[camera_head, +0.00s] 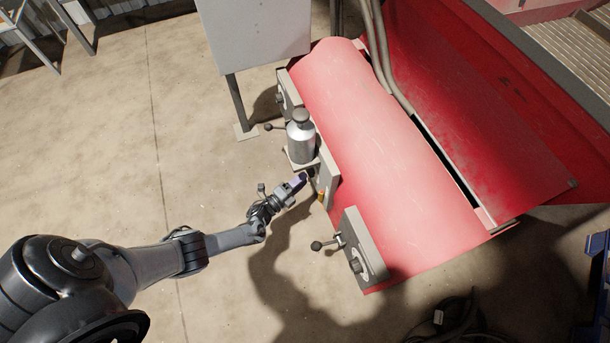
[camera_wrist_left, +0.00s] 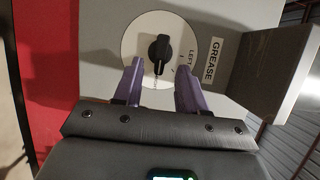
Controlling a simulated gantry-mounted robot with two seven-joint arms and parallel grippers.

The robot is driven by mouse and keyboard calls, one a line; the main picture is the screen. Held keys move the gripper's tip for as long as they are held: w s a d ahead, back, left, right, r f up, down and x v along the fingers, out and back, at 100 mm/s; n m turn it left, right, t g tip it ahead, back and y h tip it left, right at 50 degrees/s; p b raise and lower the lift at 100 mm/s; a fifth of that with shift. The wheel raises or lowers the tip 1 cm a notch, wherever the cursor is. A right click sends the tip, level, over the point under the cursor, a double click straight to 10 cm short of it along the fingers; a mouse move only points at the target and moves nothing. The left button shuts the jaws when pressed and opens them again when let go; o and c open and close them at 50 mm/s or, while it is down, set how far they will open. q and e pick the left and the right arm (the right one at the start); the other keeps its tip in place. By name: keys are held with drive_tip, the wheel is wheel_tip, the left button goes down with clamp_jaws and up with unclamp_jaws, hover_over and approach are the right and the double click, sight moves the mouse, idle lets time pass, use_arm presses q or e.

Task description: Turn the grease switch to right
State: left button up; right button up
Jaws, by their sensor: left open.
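The grease switch (camera_wrist_left: 159,50) is a black knob on a round white dial (camera_wrist_left: 136,38) in the left wrist view. The dial sits on a grey panel, beside a GREASE label (camera_wrist_left: 214,60). The word LEFT shows on the dial, right of the knob; other lettering below it is partly hidden. My left gripper (camera_wrist_left: 160,68) is open, with its two purple fingers apart. The knob's lower end appears between the fingertips; I cannot tell whether they touch it. In the head view my left gripper (camera_head: 302,178) is at the grey switch box (camera_head: 328,172), and the knob is hidden.
A silver canister (camera_head: 300,142) stands just above the gripper in the head view. A lever with a ball end (camera_head: 317,245) juts from another grey panel (camera_head: 363,245). The red curved machine cover (camera_head: 385,150) lies to the right. The concrete floor (camera_head: 120,150) at left is clear.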

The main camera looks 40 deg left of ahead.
use_arm(q)
drive_tip(key=s+p, duration=0.2)
drive_tip(key=s, duration=0.6)
drive_tip(key=shift+a, duration=0.4)
